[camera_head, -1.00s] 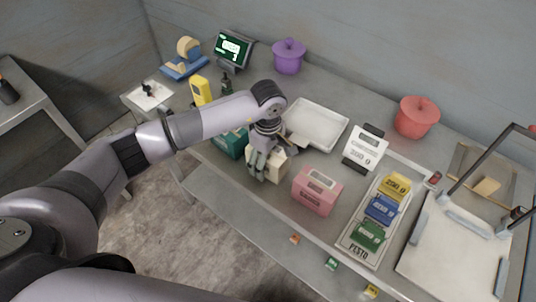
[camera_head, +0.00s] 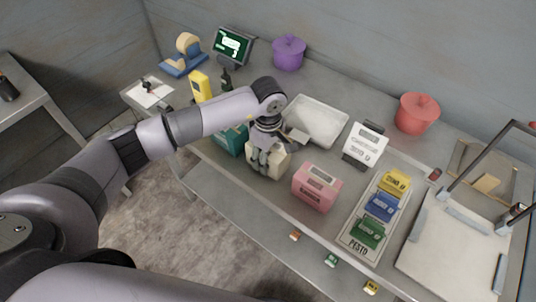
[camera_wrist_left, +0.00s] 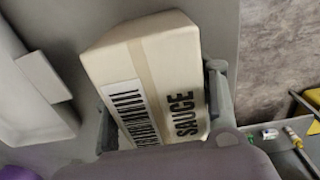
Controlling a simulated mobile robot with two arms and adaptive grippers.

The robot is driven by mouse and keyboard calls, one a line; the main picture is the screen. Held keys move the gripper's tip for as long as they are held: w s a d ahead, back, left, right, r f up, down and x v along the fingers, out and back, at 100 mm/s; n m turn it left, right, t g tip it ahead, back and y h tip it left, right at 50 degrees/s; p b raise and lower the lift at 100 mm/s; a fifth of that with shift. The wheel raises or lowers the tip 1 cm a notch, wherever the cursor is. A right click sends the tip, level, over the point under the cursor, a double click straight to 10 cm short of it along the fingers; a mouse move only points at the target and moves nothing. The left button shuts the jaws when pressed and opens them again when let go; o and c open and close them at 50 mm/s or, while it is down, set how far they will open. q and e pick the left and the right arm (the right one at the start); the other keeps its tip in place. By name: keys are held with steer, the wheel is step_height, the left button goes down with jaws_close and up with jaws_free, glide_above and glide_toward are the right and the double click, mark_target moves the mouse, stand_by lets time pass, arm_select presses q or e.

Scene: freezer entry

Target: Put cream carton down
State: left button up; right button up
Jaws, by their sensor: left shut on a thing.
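The cream carton (camera_head: 270,163) is at the front edge of the grey table, between a teal box and a pink box. It also shows in the left wrist view (camera_wrist_left: 160,75), with the word SAUCE and a barcode on one face. My left gripper (camera_head: 262,157) comes from above and is shut on the carton, with one finger on each side. The carton's underside is hidden, so I cannot tell whether it touches the table. My right gripper is not in view.
The teal box (camera_head: 230,141) stands close on the left and the pink box (camera_head: 317,187) on the right. A white tray (camera_head: 333,116) lies behind. A PESTO tray (camera_head: 357,246) holds green, blue and yellow boxes. A white scale-like display (camera_head: 364,146) stands between.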

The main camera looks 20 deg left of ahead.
arm_select(q)
steer(key=c, duration=0.5)
steer(key=shift+r, duration=0.1)
jaws_close()
steer(key=shift+w, duration=0.1)
